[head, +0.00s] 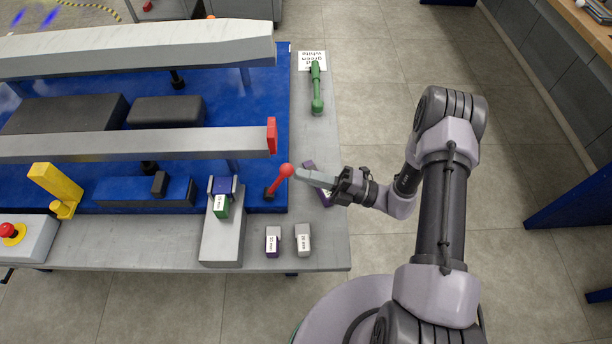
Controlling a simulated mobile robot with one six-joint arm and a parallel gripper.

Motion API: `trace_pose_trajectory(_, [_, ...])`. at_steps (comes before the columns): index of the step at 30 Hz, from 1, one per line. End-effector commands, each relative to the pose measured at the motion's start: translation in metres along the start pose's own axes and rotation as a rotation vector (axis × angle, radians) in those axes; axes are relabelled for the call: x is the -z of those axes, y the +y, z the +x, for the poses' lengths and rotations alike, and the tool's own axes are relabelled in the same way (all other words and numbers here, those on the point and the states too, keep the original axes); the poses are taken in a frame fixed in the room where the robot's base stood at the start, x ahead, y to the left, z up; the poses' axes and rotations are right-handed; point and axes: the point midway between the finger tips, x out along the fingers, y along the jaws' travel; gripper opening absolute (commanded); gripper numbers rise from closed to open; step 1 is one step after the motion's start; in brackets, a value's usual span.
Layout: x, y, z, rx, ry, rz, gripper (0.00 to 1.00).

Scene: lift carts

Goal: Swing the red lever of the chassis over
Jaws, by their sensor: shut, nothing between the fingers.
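The red lever (279,180) has a round red knob and a thin red shaft. It rises from a dark base at the right edge of the blue chassis (245,200) and tilts up to the right. My gripper (297,173) comes in from the right with its fingers shut and nothing between them. Its fingertips are right beside the knob on its right side. I cannot tell whether they touch it. A purple item (309,166) lies partly hidden behind my gripper.
Two grey beams run above the chassis; the lower one ends in a red cap (271,135) near the lever. A grey block (222,240) with a green-purple piece, two small labelled blocks (272,241) and a green tool (317,90) are on the grey table edge.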

Motion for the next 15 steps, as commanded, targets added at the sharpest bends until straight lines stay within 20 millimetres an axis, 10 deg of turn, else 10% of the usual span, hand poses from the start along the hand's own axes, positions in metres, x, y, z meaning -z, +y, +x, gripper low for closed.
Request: trace_pose_trajectory(15, [0.0009,0.0062,0.0053,0.028,0.000,-0.006,0.00])
